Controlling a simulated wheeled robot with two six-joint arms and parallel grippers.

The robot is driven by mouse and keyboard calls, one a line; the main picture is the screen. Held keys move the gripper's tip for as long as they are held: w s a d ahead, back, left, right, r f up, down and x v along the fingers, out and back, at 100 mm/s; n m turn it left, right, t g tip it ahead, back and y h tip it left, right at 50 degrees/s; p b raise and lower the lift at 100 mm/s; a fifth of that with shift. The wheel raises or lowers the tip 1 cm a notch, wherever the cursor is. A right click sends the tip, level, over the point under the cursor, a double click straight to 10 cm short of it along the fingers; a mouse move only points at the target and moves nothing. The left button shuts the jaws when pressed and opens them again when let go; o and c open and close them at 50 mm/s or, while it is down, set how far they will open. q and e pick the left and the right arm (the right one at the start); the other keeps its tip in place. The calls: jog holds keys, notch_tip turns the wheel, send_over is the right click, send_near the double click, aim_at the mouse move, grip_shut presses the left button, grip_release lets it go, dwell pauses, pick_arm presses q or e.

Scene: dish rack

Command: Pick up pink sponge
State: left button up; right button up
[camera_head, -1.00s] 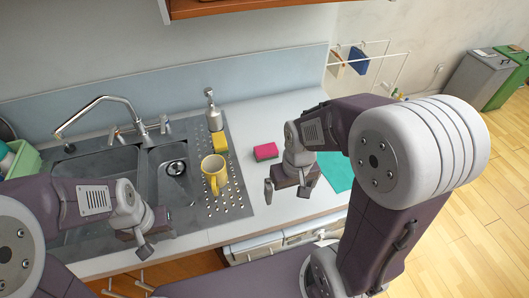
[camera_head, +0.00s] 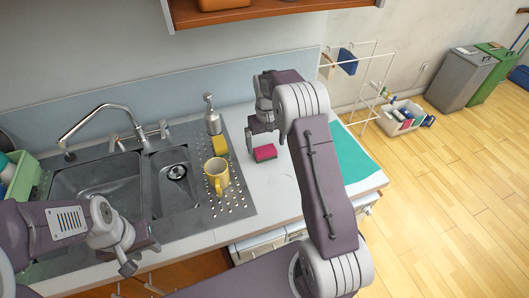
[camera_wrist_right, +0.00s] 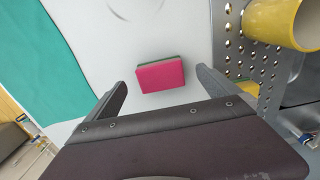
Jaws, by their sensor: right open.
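The pink sponge (camera_head: 265,152) lies flat on the white counter, with a dark green layer under its pink top. It also shows in the right wrist view (camera_wrist_right: 160,76), ahead of and between the two fingers. My right gripper (camera_head: 262,137) is open and empty above the counter, close to the sponge. In the right wrist view my right gripper (camera_wrist_right: 160,82) has its fingers spread wider than the sponge. My left gripper (camera_head: 137,258) hangs in front of the counter edge by the sink, and its finger gap is unclear.
A yellow mug (camera_head: 216,178) and yellow sponge (camera_head: 220,144) stand on the perforated drainboard left of the pink sponge. A soap dispenser (camera_head: 212,117) is behind them. A teal cloth (camera_head: 352,160) lies to the right. The sink (camera_head: 105,187) is further left.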

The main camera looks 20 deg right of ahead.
aim_at(266, 151)
jog(key=shift+f, duration=0.2)
notch_tip(266, 151, down, 4)
jog(key=shift+s+d+f+p, duration=0.1)
jog(key=shift+f+p, duration=0.15)
jog(key=shift+p, duration=0.4)
jog(key=shift+f, duration=0.4)
jog(key=c, duration=1.5)
jog(key=shift+r, duration=0.7)
notch_tip(266, 151, up, 3)
jog(key=shift+b, duration=0.6)
jog(key=s+d+r, duration=0.2)
jog(key=s, duration=0.1)
jog(key=s+d+r+b, duration=0.1)
jog(key=s+d+r, duration=0.1)
jog(key=s, duration=0.1)
jog(key=s+d+r+b, duration=0.1)
jog(key=s+d+r, duration=0.1)
jog(key=s, duration=0.1)
jog(key=shift+s+d+r, duration=0.15)
jog(key=shift+d+r, duration=0.2)
jog(key=shift+d, duration=0.05)
